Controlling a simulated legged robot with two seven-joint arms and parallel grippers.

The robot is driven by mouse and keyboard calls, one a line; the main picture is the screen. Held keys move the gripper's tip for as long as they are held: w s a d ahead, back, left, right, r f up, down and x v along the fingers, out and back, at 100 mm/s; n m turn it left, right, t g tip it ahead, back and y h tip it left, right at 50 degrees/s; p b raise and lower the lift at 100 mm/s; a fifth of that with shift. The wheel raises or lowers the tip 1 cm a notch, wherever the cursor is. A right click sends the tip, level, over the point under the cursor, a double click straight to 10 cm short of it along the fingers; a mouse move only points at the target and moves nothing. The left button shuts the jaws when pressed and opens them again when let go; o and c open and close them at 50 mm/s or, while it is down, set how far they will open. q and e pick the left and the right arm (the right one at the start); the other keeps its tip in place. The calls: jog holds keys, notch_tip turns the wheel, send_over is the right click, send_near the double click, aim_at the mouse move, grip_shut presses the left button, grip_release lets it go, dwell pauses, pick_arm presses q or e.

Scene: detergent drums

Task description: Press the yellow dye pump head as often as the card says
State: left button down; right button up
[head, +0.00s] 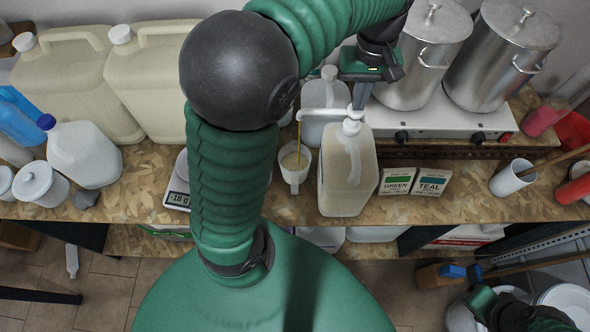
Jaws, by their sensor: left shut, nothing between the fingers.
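My left gripper (359,98) is shut and empty, its fingertips pointing down at the pump head (352,125) of a large pale jug (348,172); it looks to be on or just over the head, and exact contact is hard to tell. The white spout (318,114) points left. A thin yellow-brown stream (298,138) runs from it into a white cup (294,172) holding some pale liquid. Two cards stand right of the jug, a GREEN card (397,181) and a TEAL card (431,182); their small print is unreadable.
A scale (179,184) left of the cup reads about -18 g. Several jugs (84,152) stand at the left. Steel pots (424,50) on a hotplate (440,118) stand behind at right. A white beaker (510,178) stands at the right. Another jug (325,100) stands behind the spout.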

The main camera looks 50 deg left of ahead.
pick_arm(q)
jog(key=shift+f, duration=0.2)
notch_tip(320, 180, up, 6)
jog(key=p, duration=0.5)
jog(key=shift+f, duration=0.25)
notch_tip(320, 180, up, 6)
jog(key=p, duration=0.6)
